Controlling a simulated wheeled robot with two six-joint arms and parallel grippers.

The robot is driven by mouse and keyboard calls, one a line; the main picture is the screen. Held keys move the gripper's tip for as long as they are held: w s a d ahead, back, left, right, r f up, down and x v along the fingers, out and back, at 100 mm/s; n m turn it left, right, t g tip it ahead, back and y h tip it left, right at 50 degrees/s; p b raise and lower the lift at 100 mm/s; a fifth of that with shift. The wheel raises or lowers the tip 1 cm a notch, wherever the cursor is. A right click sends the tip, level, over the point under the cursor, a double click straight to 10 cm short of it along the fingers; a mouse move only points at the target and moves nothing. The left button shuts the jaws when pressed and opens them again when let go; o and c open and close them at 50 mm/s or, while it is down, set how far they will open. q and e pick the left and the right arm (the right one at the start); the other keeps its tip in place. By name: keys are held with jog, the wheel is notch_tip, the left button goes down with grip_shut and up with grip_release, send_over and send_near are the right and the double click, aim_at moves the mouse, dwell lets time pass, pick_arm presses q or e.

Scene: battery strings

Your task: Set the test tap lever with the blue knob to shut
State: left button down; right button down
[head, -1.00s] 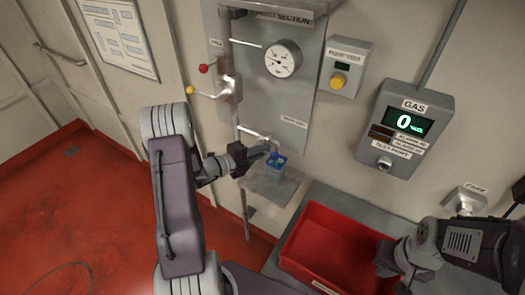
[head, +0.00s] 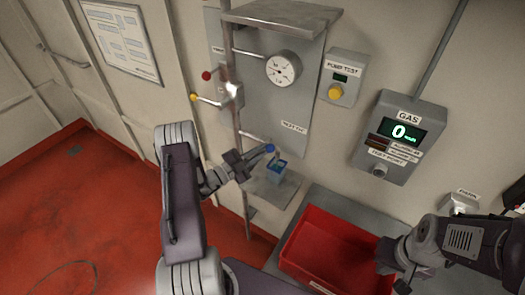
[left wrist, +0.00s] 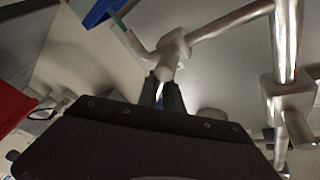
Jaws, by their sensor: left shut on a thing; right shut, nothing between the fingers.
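The blue knob (head: 270,148) of the test tap lever shows in the head view at the tip of my left gripper (head: 258,153). In the left wrist view my left fingers (left wrist: 171,92) are shut on a pale, thin part just below the metal tap body (left wrist: 170,62), which looks like the lever. The fingers and my wrist hide most of the lever, so its angle is hard to tell. The tap's spout (left wrist: 134,42) points toward a blue cup (head: 277,170). My right gripper (head: 402,284) is shut and empty beside the red tray, partly cut off by the frame.
The cup stands on a small metal shelf (head: 284,190). Above are a pressure gauge (head: 283,68) and levers with a red knob (head: 207,76) and a yellow knob (head: 194,97). A vertical pipe (head: 233,60) runs close by. A red tray (head: 322,218) lies to the right.

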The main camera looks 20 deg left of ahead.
pick_arm(q)
jog(key=n, duration=0.1)
jog(key=n+t, duration=0.1)
jog(key=n, duration=0.2)
jog(key=shift+a+r+t, duration=0.2)
jog(key=shift+a+t, duration=0.1)
jog(key=shift+t, duration=0.1)
jog(key=shift+w+a+r+n+t+y, duration=0.15)
jog(key=shift+n+t+y, duration=0.2)
jog(key=shift+n, duration=0.6)
jog(key=shift+s+a+n+t+y, duration=0.1)
jog(key=shift+a+n+t+y, duration=0.25)
jog(key=shift+n, duration=0.65)
jog(key=shift+w+r+n+t+y, duration=0.1)
jog(key=shift+n+t+y, duration=0.1)
jog(key=shift+n+t, duration=0.55)
jog(key=shift+n+g, duration=0.25)
jog(key=shift+n, duration=0.05)
jog(key=c, duration=1.5)
grip_release()
jog(key=shift+a, duration=0.1)
